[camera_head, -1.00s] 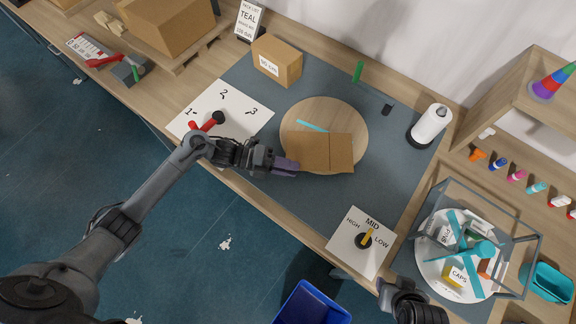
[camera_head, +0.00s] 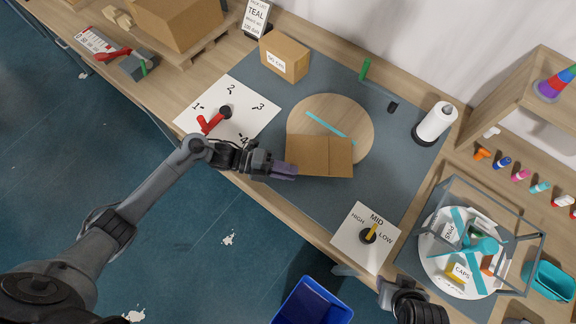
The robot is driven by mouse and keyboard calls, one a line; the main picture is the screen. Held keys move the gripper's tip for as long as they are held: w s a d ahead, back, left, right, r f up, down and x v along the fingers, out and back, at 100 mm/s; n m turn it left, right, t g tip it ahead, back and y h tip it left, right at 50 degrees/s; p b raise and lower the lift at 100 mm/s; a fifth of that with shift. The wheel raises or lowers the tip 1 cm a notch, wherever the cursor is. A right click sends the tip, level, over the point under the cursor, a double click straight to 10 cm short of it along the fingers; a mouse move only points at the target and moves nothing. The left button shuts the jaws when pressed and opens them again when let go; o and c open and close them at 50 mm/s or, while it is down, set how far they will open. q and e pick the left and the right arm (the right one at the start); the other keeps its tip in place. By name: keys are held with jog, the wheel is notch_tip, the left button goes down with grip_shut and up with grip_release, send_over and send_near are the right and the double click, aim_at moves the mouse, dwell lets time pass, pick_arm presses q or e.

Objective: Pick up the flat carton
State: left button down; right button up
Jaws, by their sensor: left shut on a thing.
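The flat carton (camera_head: 327,157) is a thin brown folded sheet with a crease near its right side. It overlaps the front part of a round wooden disc (camera_head: 354,113) in the head view. My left gripper (camera_head: 287,170) reaches in from the left and is shut on the carton's left edge, with its purple fingertips there. Whether the carton is clear of the disc is hard to tell from above. My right gripper (camera_head: 383,287) is at the bottom right, away from the carton; its jaws are too hidden to read.
A teal strip (camera_head: 330,127) lies on the disc. A closed box (camera_head: 286,58), a numbered dial plate (camera_head: 246,122), a MID/LOW/HIGH dial (camera_head: 352,240) and a paper roll (camera_head: 434,122) stand around it. A clear-sided case (camera_head: 510,235) is at right. Mat (camera_head: 315,208) in front is bare.

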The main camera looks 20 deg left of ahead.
pick_arm(q)
jog(key=shift+s+a+f, duration=0.1)
jog(key=shift+s+f, duration=0.05)
jog(key=shift+s, duration=0.2)
pick_arm(e)
jog(key=shift+s+a, duration=0.1)
pick_arm(q)
jog(key=c, duration=1)
grip_release()
jog(key=shift+o, duration=0.2)
pick_arm(e)
jog(key=shift+a, duration=0.1)
pick_arm(q)
jog(key=b+v, duration=0.1)
jog(key=v, duration=1)
pick_arm(e)
jog(key=shift+f, duration=0.5)
